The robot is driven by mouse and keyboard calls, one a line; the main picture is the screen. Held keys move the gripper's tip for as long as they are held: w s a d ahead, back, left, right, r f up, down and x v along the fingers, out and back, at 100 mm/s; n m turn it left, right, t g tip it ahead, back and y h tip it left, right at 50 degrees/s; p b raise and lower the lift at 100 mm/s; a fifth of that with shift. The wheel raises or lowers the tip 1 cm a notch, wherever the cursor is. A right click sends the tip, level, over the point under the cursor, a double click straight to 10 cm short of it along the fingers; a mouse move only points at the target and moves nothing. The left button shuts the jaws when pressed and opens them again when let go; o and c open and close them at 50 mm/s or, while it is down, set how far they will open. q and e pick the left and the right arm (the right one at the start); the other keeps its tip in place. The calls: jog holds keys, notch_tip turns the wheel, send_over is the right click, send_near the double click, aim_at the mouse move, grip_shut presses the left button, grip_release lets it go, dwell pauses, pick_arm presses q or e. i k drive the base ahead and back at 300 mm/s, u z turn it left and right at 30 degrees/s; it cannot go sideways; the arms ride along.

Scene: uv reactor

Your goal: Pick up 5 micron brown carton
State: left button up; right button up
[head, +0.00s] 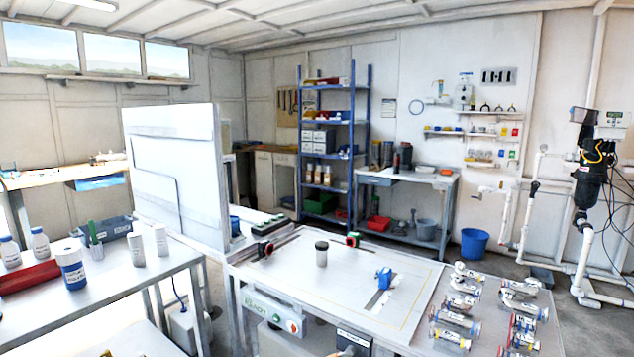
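I cannot make out a brown carton marked 5 micron in the head view. Small boxes sit on the blue shelf rack (367,130) at the back, but their labels are too small to read. Some small yellow and brown things (107,353) are cut off at the bottom left edge, and I cannot tell what they are. Neither of my grippers is in view.
A white worktable (300,270) stands in front with a dark-lidded jar (321,254), a blue device (384,278) and several clear fittings (455,325). A blue bucket (474,245) stands on the floor.

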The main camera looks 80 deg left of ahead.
aim_at(318, 176)
jog(key=u, duration=0.05)
jog(key=i, duration=3.05)
jog(key=u, duration=2.1)
jog(key=i, duration=3.4)
jog(key=u, duration=2.25)
jog(key=i, duration=3.15)
